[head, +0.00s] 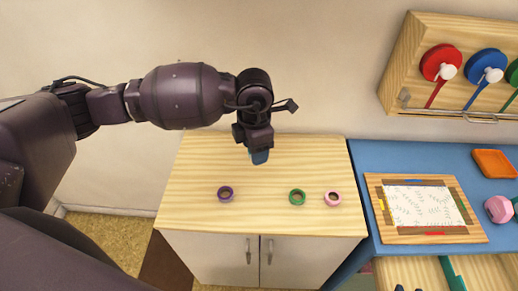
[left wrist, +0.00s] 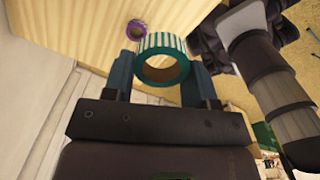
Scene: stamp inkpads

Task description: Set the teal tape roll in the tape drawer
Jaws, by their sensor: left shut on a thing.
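The teal tape roll (left wrist: 160,42), with a teal and white striped outer band, is between the two fingers of my left gripper (left wrist: 160,75) in the left wrist view. The gripper is shut on it and holds it up off the cabinet top. In the head view my left gripper (head: 259,156) hangs over the back of the wooden cabinet top (head: 200,165), and the teal roll cannot be made out there. An open wooden drawer (head: 405,272) with a green strip shows at the bottom right; I cannot tell for sure that it is the tape drawer.
Purple (head: 226,194), green (head: 297,197) and pink (head: 333,199) tape rolls lie on the cabinet top. On the blue table (head: 385,155) are a framed patterned sheet (head: 425,205), an orange tray (head: 494,163) and a pink object (head: 498,208). A rack with colored round items (head: 440,62) hangs above.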

